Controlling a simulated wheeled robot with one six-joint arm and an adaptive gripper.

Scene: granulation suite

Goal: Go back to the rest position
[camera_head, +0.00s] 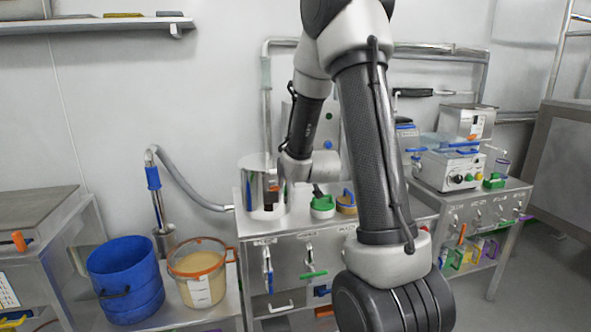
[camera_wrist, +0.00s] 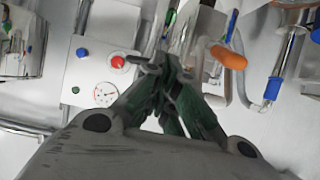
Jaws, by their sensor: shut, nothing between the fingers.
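My arm stands raised in the middle of the head view and bends down to the left. My gripper (camera_head: 272,192) is in front of or at the steel pot (camera_head: 254,182) on the bench; whether it touches the pot I cannot tell. In the wrist view my gripper (camera_wrist: 168,68) has its dark fingers drawn together, shut and empty. Beyond the fingers are a panel with a red button (camera_wrist: 118,62) and a round gauge (camera_wrist: 106,93), and an orange handle (camera_wrist: 228,57) close to the fingertips on the right.
A blue bucket (camera_head: 124,280) and a tan-filled tub (camera_head: 198,276) stand low at left. A green-lidded container (camera_head: 322,205) sits right of the pot. A boxy instrument (camera_head: 450,168) stands on the right bench. A wall shelf (camera_head: 95,25) is upper left. Open floor shows at far right.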

